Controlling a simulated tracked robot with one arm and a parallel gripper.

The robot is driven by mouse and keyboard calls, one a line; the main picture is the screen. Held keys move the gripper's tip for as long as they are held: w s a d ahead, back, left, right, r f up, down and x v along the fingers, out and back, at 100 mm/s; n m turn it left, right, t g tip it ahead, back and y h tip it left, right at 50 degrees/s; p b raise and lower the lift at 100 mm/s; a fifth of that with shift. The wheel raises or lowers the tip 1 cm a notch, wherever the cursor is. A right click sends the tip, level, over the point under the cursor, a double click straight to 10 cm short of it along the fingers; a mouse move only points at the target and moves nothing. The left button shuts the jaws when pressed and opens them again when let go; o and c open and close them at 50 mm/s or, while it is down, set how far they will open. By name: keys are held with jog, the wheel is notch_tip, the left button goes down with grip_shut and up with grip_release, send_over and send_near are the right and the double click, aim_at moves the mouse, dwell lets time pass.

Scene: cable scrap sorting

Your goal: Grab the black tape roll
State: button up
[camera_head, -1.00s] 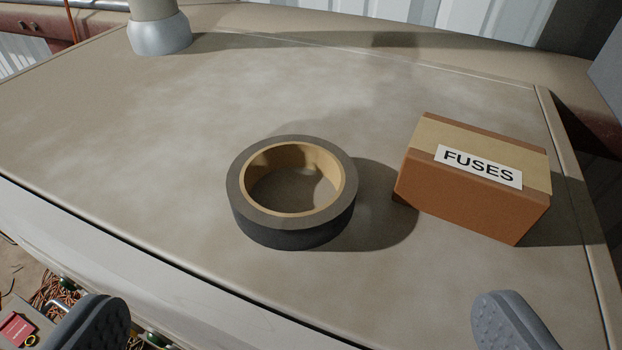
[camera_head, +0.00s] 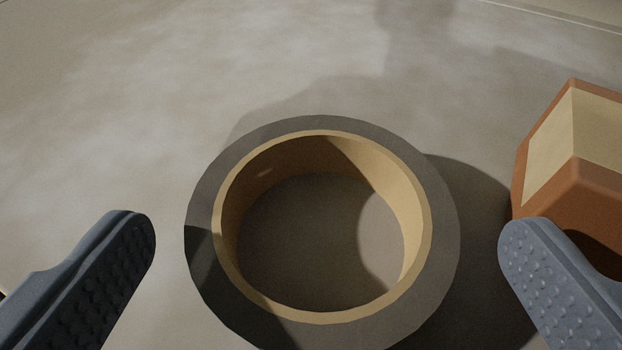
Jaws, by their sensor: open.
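The black tape roll (camera_head: 205,210) lies flat on the beige surface, its tan inner core facing up and its hole showing the surface below. Its lower edge is cut off by the bottom of the view. My gripper (camera_head: 328,235) is open, with one grey finger to the left of the roll and the other to the right. A gap shows between each fingertip and the roll, and nothing is held. The right finger overlaps the cardboard box in the picture; I cannot tell whether they touch.
The brown cardboard box (camera_head: 545,150) with a tan tape band stands close to the right of the roll, partly out of view. The surface (camera_head: 150,90) is clear behind and to the left of the roll.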

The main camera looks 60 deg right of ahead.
aim_at(321, 168)
jog(key=x, duration=0.3)
jog(key=shift+w+p, duration=0.1)
jog(key=shift+p, duration=0.2)
jog(key=shift+a, duration=0.1)
jog(key=c, duration=1.1)
jog(key=shift+o, duration=0.2)
jog(key=shift+r, duration=0.1)
